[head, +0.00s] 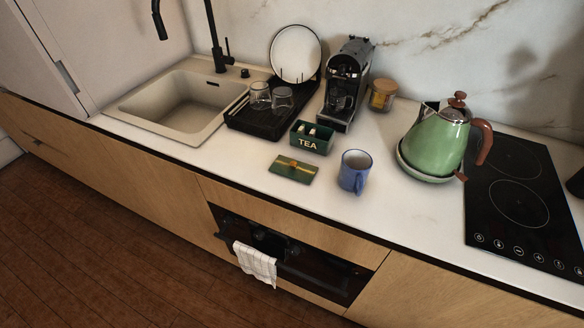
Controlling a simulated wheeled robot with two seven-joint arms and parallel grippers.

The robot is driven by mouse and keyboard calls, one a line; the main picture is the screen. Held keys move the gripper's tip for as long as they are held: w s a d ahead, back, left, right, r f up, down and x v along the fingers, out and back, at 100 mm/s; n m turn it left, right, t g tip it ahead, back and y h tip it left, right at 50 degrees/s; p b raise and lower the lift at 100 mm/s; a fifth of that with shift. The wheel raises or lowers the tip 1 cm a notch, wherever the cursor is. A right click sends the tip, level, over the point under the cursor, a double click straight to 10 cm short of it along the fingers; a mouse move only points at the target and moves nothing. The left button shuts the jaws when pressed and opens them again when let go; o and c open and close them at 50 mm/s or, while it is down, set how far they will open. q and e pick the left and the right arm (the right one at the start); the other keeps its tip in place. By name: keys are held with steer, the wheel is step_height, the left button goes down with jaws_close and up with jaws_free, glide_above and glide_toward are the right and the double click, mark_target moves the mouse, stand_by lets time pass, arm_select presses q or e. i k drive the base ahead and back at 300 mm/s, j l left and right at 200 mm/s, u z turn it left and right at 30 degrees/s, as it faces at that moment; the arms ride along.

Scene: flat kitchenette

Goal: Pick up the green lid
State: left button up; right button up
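The green lid (293,169) lies flat on the white countertop. It is a dark green rectangle with a small yellowish-orange piece at its middle. The open green TEA box (311,138) stands just behind it, with a few small items inside. A blue mug (355,171) stands to the right of the lid, apart from it. Neither of my grippers shows in the head view.
A dish rack (262,121) with glasses and a plate, a coffee machine (345,84) and a jar (383,95) stand behind. A green kettle (437,143) and a black cooktop (520,190) are at right, a sink (150,118) at left. Counter in front of the lid is clear.

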mark_target(294, 170)
steer(key=i+j+z, duration=0.2)
steer(key=j+z, duration=0.3)
steer(key=j, duration=0.3)
steer(key=i+j+z, duration=0.1)
steer(key=j+z, duration=0.35)
steer(key=j, duration=0.4)
steer(key=j+z, duration=0.5)
steer(key=j, duration=0.35)
steer(key=k, duration=0.05)
